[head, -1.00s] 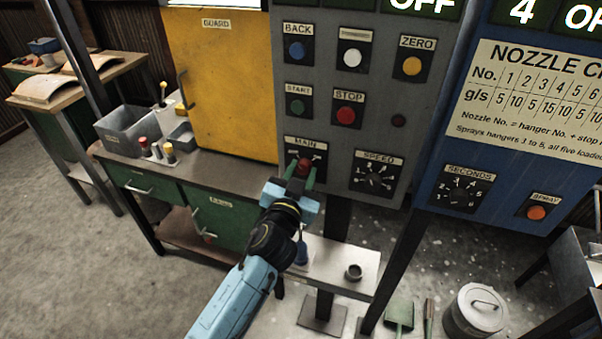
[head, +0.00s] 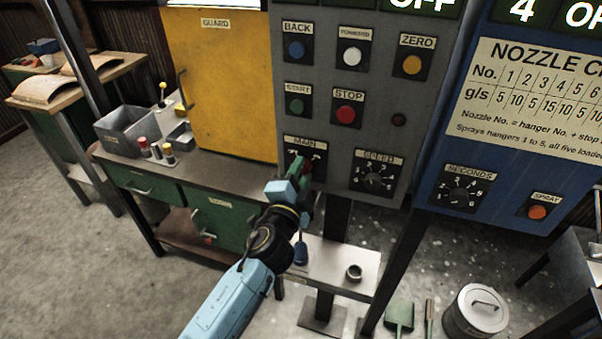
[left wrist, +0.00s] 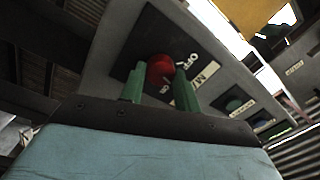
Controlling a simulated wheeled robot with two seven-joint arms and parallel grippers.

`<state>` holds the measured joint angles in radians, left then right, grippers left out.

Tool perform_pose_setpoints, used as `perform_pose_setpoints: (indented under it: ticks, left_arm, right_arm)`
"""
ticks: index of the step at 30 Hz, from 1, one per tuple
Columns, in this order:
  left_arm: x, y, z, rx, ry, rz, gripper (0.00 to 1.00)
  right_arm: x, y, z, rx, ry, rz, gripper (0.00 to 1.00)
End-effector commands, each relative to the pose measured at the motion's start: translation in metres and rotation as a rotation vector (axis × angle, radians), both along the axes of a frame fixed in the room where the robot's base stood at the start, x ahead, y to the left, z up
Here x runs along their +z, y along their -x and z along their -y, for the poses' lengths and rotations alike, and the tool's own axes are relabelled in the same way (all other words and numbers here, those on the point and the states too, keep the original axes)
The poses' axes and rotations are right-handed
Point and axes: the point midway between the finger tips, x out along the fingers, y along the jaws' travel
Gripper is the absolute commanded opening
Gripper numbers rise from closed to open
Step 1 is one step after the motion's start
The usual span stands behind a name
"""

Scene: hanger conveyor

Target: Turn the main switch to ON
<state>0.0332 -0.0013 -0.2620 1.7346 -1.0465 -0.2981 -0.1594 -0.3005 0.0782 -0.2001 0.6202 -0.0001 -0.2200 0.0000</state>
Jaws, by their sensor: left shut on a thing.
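The main switch is a red knob (head: 314,164) on a black plate under the MAIN label (head: 305,145), low on the grey control panel. My left gripper (head: 304,170) is at the knob, its green fingers shut on it, and it partly covers the plate in the head view. In the left wrist view the red knob (left wrist: 160,72) sits between the two green fingertips (left wrist: 160,88). The knob's exact pointing direction is hard to read behind the fingers. My right gripper is not in view.
START (head: 297,104) and STOP (head: 346,114) buttons sit just above, and the SPEED dial (head: 375,178) is to the right. A yellow guard door (head: 225,90) is at the left. A small shelf with a metal cup (head: 354,272) lies below the panel.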

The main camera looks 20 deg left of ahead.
Motion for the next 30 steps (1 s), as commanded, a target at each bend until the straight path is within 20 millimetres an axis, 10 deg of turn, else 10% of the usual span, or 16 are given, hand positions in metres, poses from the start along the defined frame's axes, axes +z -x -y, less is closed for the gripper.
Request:
perform_pose_setpoints:
  ticks: [30]
  left_arm:
    - [-0.0019,0.0001,-0.0007,0.0,-0.596,0.019,0.09]
  right_arm:
    - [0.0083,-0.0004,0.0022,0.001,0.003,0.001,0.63]
